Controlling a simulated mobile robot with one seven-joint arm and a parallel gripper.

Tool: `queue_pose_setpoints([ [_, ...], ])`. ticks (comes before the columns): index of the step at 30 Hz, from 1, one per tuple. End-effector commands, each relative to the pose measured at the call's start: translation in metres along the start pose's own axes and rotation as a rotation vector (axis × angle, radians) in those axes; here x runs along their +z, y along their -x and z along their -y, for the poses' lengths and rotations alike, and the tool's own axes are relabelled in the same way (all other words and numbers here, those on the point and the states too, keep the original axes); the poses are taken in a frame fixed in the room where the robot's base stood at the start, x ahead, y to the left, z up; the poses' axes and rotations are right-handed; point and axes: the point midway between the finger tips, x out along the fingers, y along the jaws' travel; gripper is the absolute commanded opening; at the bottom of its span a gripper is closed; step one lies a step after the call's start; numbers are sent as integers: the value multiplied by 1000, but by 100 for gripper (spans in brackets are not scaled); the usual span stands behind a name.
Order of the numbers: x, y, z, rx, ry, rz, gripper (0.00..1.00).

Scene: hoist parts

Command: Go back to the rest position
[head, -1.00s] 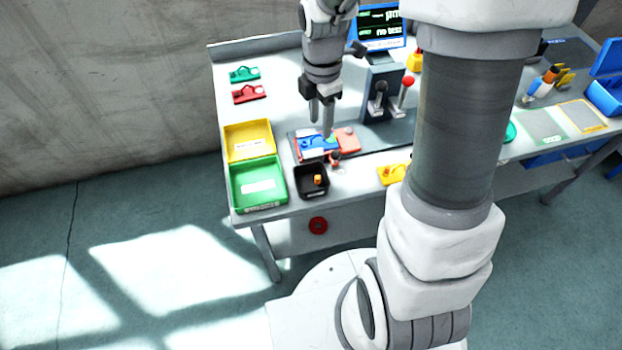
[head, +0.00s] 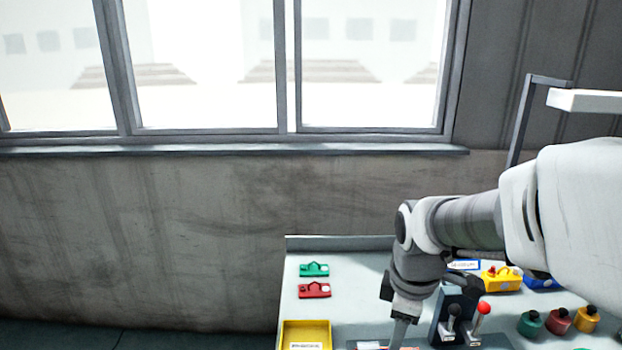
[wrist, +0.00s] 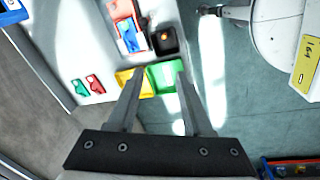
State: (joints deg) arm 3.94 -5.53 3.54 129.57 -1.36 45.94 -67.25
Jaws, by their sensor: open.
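My gripper (wrist: 160,73) is open in the wrist view, with its two grey fingers spread and nothing between them. Beyond the fingers lie a yellow tray (wrist: 125,78) and a green tray (wrist: 165,75) on the bench. In the head view my gripper (head: 402,334) points down over the bench, left of the lever unit. Its fingertips are near the bottom edge, and I cannot tell their height there.
The bench (head: 300,255) carries a green part (head: 314,269), a red part (head: 314,290), a red-knobbed lever (head: 481,318) and several coloured bottles (head: 558,320). The wrist view shows a black bin (wrist: 163,40) and open floor (wrist: 240,110).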

Motion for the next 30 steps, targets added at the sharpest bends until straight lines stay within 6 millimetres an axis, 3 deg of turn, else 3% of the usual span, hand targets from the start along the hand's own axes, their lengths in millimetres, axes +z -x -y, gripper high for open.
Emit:
queue_pose_setpoints([
  [1, 2, 15, 6, 32, -89, -13, 50],
  [6, 11, 51, 30, 103, -427, -70, 50],
  [15, 27, 93, 74, 168, -969, -223, 50],
  [21, 32, 101, 89, 168, -1150, -285, 50],
  [30, 33, 102, 91, 166, -1180, -294, 50],
])
